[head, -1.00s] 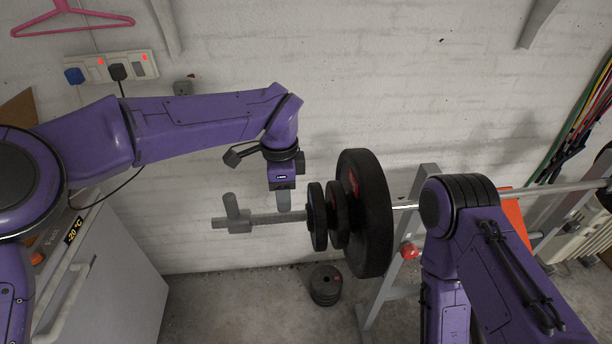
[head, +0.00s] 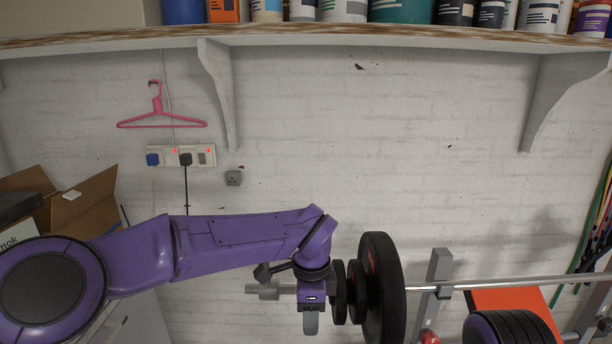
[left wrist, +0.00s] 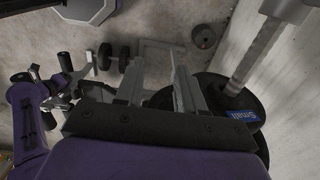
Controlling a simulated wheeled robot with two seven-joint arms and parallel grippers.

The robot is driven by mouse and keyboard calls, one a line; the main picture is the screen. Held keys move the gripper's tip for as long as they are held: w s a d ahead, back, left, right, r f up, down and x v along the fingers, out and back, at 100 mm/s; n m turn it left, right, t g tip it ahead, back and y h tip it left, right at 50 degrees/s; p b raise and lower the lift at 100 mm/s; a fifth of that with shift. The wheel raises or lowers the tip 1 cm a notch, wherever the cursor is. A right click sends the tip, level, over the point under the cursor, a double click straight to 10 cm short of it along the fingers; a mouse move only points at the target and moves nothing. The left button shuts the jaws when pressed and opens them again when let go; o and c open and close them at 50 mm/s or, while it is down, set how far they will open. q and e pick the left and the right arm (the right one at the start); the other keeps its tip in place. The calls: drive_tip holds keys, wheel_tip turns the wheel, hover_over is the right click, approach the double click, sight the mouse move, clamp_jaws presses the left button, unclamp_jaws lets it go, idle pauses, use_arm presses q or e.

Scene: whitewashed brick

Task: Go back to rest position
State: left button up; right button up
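My left gripper (head: 311,322) points down in the head view, in front of the sleeve end of a loaded barbell and left of its black plates (head: 382,290). In the left wrist view its two grey fingers (left wrist: 157,85) stand apart with nothing between them. The plates, one with a blue label, show just beyond the fingers in that view (left wrist: 248,105). In the head view only the upper part of my right arm (head: 508,328) shows, at the bottom right.
The barbell (head: 540,282) lies across a rack with an upright (head: 440,268). A shelf (head: 300,39) with cans runs above. A pink hanger (head: 160,122), sockets (head: 180,156) and an open cardboard box (head: 88,208) are at left.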

use_arm(q)
drive_tip(key=a+f+m+t+y+b, duration=0.1)
drive_tip(key=a+f+m+t+y, duration=0.25)
drive_tip(key=a+f+m, duration=0.8)
drive_tip(key=a+f+m+t+y, duration=0.35)
drive_tip(key=f+m, duration=0.25)
drive_tip(key=m, duration=1)
drive_tip(key=s+a+f+m+t+h+b, duration=0.1)
drive_tip(key=s+a+f+m, duration=0.2)
drive_tip(key=s+f+m, duration=0.25)
drive_tip(key=s+a+f+m+h+b, duration=0.1)
drive_tip(key=s+a+f+m+h, duration=0.1)
drive_tip(key=s+a+f+m, duration=0.35)
drive_tip(key=s+a+f+m+g+b, duration=0.1)
drive_tip(key=s+a+f+m+g, duration=0.1)
drive_tip(key=s, duration=0.8)
drive_tip(key=s+a+f+m+g, duration=0.2)
drive_tip(key=s+a+f+m, duration=0.3)
drive_tip(key=s, duration=0.6)
wheel_tip(320, 180, down, 2)
drive_tip(key=shift+s+a+f+m+g+h+b, duration=0.1)
drive_tip(key=shift+s+a+m+g+h+b, duration=0.2)
drive_tip(key=shift+m, duration=0.55)
use_arm(e)
drive_tip(key=f, duration=0.4)
drive_tip(key=shift+s+f, duration=0.3)
